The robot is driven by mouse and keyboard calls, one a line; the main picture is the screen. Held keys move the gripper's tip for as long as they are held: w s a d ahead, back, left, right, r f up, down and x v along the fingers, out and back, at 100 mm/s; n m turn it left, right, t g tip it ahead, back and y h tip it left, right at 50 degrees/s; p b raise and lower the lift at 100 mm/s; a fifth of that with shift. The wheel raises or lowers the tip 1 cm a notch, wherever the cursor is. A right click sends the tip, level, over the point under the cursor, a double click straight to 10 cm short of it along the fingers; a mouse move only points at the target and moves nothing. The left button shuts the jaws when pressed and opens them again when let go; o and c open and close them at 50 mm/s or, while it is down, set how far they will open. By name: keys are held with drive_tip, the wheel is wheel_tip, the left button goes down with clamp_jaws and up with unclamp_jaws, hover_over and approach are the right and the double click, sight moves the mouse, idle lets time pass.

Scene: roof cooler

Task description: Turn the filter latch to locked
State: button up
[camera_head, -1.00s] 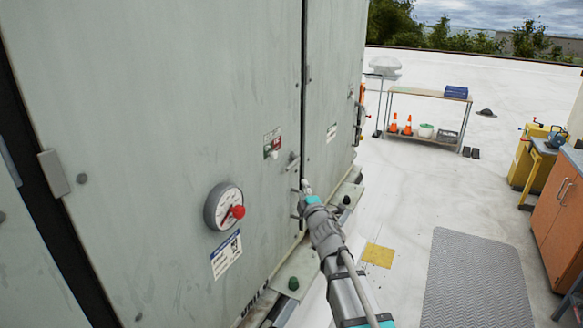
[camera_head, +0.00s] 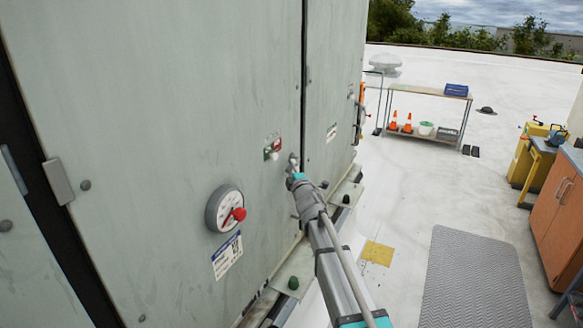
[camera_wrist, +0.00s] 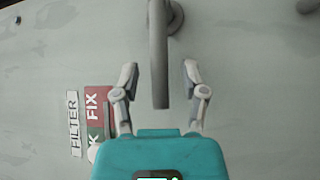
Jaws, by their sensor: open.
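The filter latch is a grey bar handle (camera_wrist: 160,65) on the pale green cabinet door. In the wrist view it runs down from a round pivot at the top edge and lies between my gripper's (camera_wrist: 160,78) two spread fingers, with a gap on each side. In the head view my gripper (camera_head: 293,173) is at the latch (camera_head: 293,159) and partly covers it. A label with FILTER (camera_wrist: 73,125) and red and green fields reading FIX and K (camera_wrist: 98,105) is partly hidden by my left finger. It shows red and green in the head view (camera_head: 272,148).
A round gauge with a red knob (camera_head: 225,208) sits on the door left of my arm. A shelf with cones (camera_head: 428,95), a yellow unit (camera_head: 530,165) and an orange cabinet (camera_head: 558,205) stand right. A grey mat (camera_head: 475,280) lies on the open floor.

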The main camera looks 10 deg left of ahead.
drive_tip(key=shift+w+a+r, duration=0.1)
drive_tip(key=shift+w+a, duration=0.15)
drive_tip(key=shift+w, duration=0.2)
clamp_jaws()
